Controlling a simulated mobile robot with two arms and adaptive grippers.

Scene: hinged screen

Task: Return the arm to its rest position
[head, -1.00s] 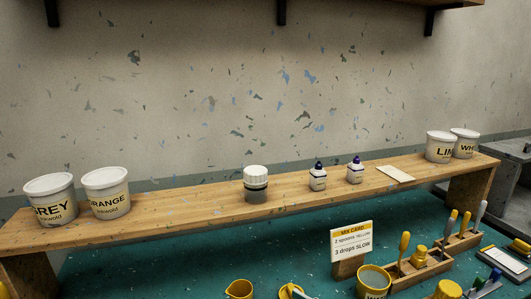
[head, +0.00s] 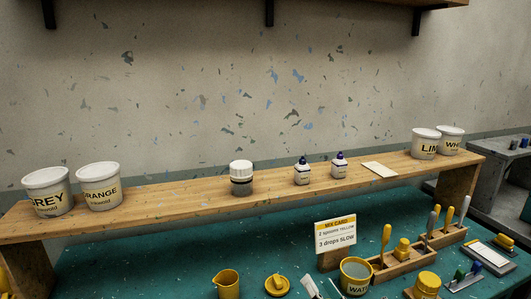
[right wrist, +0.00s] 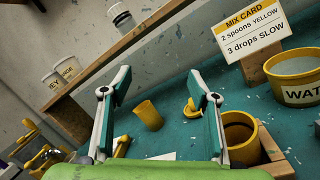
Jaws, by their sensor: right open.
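My right gripper (right wrist: 158,76) is open in the right wrist view, with its two teal-padded fingers wide apart and nothing between them. Beyond the fingers, a yellow cup (right wrist: 148,115) and a small yellow lid-like piece (right wrist: 190,107) stand apart from them on the teal mat. In the head view, only the pale fingertips of the right gripper (head: 323,287) show at the bottom edge, between the yellow lid-like piece (head: 277,285) and the yellow water pot (head: 355,273). My left gripper is not in view.
A wooden shelf (head: 205,204) with tubs and bottles crosses behind the mat. The mix card (head: 336,236) stands behind the water pot, beside a wooden tool rack (head: 420,255). The mat (head: 150,260) is clear at centre left.

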